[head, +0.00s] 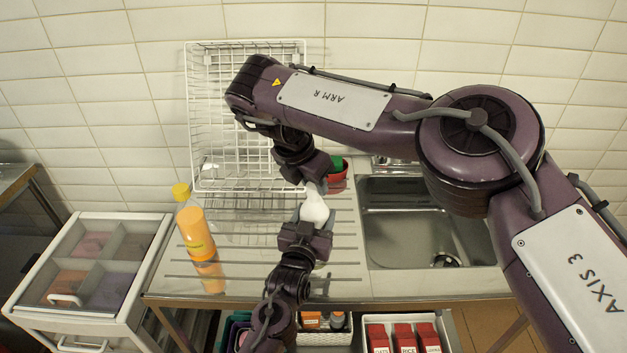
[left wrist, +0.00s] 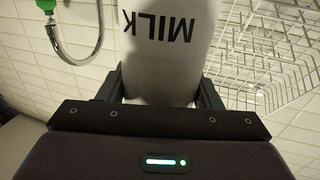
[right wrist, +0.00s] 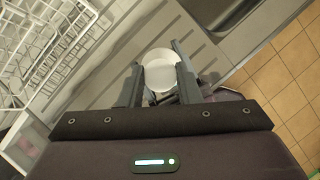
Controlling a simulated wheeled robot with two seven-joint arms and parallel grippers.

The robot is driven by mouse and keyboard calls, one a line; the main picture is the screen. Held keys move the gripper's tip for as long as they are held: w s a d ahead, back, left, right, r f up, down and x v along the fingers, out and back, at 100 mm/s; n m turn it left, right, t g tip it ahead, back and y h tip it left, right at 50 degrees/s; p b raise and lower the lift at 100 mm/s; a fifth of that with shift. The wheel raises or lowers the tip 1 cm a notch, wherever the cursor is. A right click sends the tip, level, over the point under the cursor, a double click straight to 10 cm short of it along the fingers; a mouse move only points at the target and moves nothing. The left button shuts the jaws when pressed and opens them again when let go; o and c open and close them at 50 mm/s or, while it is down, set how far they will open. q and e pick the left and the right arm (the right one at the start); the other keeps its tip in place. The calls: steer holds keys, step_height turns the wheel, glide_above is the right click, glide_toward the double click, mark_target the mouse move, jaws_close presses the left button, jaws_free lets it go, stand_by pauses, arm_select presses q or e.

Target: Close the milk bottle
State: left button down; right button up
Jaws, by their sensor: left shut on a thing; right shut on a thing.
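The white milk bottle (head: 315,210) stands between my two grippers in the head view, over the ribbed drainer. My left gripper (head: 311,226) is shut on its body from the near side. The left wrist view shows the bottle (left wrist: 170,50) with the word MILK between the fingers; its top is out of that view. My right gripper (head: 318,186) is just above the bottle's top, pointing down. In the right wrist view a round white cap (right wrist: 158,72) sits between its shut fingers. Whether the cap touches the bottle's neck is hidden.
An orange juice bottle with a yellow cap (head: 196,225) stands left on the drainer. A white wire rack (head: 215,120) is behind. A drawer cart (head: 95,265) is at left.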

steer(key=shift+w, duration=0.1)
steer(key=o, duration=0.9)
steer(key=shift+r, duration=0.15)
steer(key=shift+r, duration=2.2)
steer(key=o, duration=0.6)
